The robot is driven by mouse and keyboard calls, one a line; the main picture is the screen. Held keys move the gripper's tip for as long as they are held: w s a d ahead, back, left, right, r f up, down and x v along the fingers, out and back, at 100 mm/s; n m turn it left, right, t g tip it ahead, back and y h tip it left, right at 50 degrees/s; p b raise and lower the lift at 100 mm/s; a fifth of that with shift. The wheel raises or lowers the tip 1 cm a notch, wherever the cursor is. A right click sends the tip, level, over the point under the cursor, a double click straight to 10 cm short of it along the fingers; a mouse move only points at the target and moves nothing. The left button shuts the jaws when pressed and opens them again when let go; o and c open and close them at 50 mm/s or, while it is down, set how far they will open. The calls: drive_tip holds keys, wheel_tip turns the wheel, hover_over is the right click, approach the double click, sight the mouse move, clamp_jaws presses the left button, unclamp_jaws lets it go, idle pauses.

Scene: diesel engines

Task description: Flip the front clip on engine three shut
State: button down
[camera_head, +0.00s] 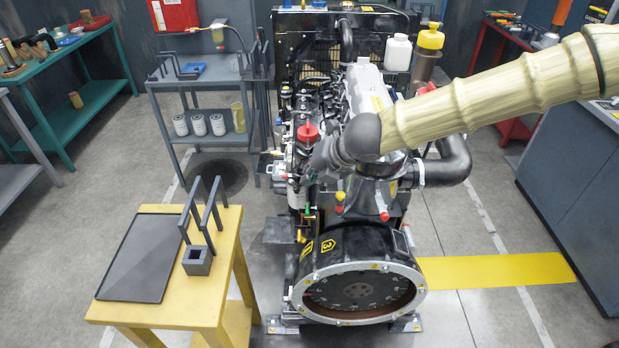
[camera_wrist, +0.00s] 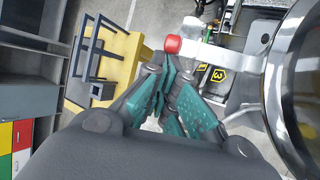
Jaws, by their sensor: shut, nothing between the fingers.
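Engine three (camera_head: 345,250), with a yellow "3" label on its round front housing, stands in the middle of the head view. The "3" label also shows in the wrist view (camera_wrist: 218,75). My gripper (camera_wrist: 171,72) has teal finger pads, shut and empty, with the tips close below a red cap (camera_wrist: 172,43) in the picture. I cannot tell whether they touch it. In the head view my arm reaches in from the right over the engine, and my wrist hides part of the engine's middle. I cannot make out the front clip or its position for certain.
A large shiny metal cylinder (camera_wrist: 305,85) is close at the right of the wrist view. A yellow table (camera_head: 170,310) with a dark tray (camera_head: 140,258) stands left of the engine. A grey cart (camera_head: 200,85) is behind it. Floor is clear at right, around a yellow strip (camera_head: 500,270).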

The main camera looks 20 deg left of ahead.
drive_tip(key=d+r+y, duration=0.1)
drive_tip(key=d+r, duration=0.1)
drive_tip(key=w+d+r+y+p, duration=0.1)
drive_tip(key=d+r+y, duration=0.1)
drive_tip(key=shift+w+m, duration=0.1)
drive_tip(key=shift+m, duration=0.3)
idle(0.6)
drive_tip(key=shift+r+p, duration=0.15)
drive_tip(key=shift+p, duration=0.2)
drive_tip(key=shift+r+p, duration=0.65)
drive_tip(key=shift+r, duration=0.05)
drive_tip(key=shift+f, duration=0.1)
